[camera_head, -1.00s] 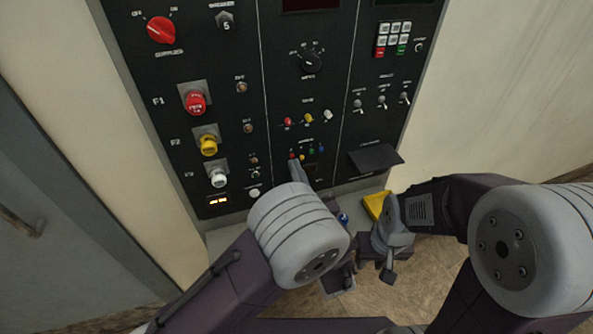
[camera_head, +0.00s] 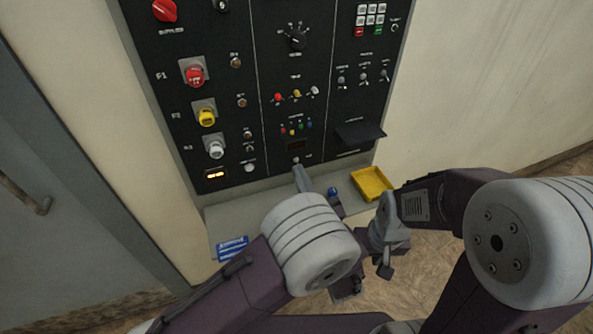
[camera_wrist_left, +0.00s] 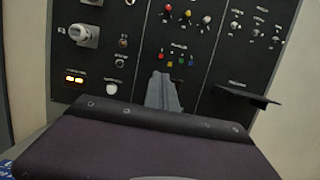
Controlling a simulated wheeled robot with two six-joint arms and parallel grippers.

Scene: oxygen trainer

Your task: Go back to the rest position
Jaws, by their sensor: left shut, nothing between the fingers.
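My left gripper (camera_head: 302,178) is shut and empty, in front of the lower edge of the black control panel (camera_head: 225,120). In the left wrist view its closed grey fingers (camera_wrist_left: 163,90) point up toward the panel, below the row of small coloured plugs or buttons. I cannot tell whether they touch anything. My right gripper (camera_head: 388,222) is beyond the right forearm, below the yellow tray. It is seen edge-on, and its jaw opening cannot be made out.
A grey ledge (camera_head: 219,217) under the panel bears a blue-and-white card (camera_head: 231,248), a blue-topped item (camera_head: 333,192) and a yellow tray (camera_head: 372,184). A dark flap (camera_head: 360,133) juts from the panel. A grey door (camera_head: 60,200) stands at left; open floor lies at right.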

